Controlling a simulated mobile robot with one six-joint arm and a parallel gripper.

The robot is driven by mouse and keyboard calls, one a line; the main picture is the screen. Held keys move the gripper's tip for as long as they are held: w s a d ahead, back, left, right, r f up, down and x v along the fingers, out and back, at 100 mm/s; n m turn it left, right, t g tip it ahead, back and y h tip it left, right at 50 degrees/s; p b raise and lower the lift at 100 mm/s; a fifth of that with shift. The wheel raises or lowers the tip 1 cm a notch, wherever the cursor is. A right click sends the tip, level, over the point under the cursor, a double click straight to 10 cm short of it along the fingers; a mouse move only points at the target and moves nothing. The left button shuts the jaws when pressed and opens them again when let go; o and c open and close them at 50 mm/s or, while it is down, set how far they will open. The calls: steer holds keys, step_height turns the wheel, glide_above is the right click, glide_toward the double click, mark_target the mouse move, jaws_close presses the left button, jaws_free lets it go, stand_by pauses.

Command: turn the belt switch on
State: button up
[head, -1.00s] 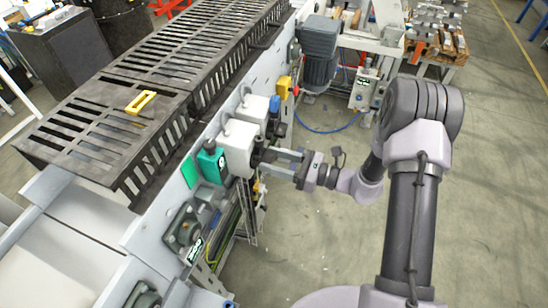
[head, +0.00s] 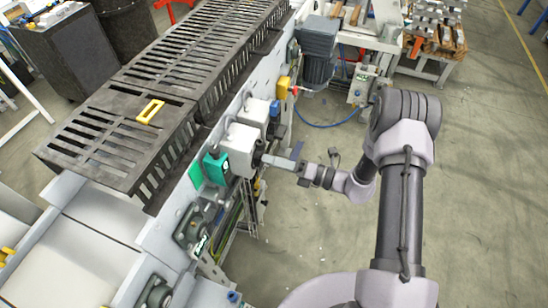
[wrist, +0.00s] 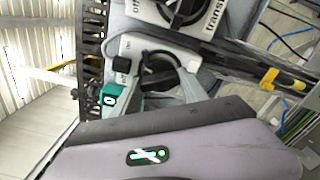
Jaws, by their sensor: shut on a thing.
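The nearer white switch box (head: 241,146) is mounted on the side of the conveyor frame. Its black rotary knob (wrist: 158,75) shows in the wrist view. My gripper (head: 268,160) reaches it from the right and is shut on the knob, with a finger on either side. The fingers partly hide the knob and the box's lower face. A second white switch box (head: 254,111) sits just behind it; in the wrist view its label reads "trans…" beside a black knob (wrist: 184,10).
A green box (head: 216,168) sits close beside the gripped switch, at the left. A yellow-and-red switch (head: 284,88) and a grey motor (head: 319,50) are farther along the frame. A yellow piece (head: 150,111) lies on the slatted conveyor (head: 110,130).

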steer(key=m+p, duration=0.1)
steer(key=m, duration=0.4)
steer(key=shift+m+p, duration=0.3)
steer(key=shift+p, duration=0.1)
stand_by(0.4)
steer(key=o, duration=1.4)
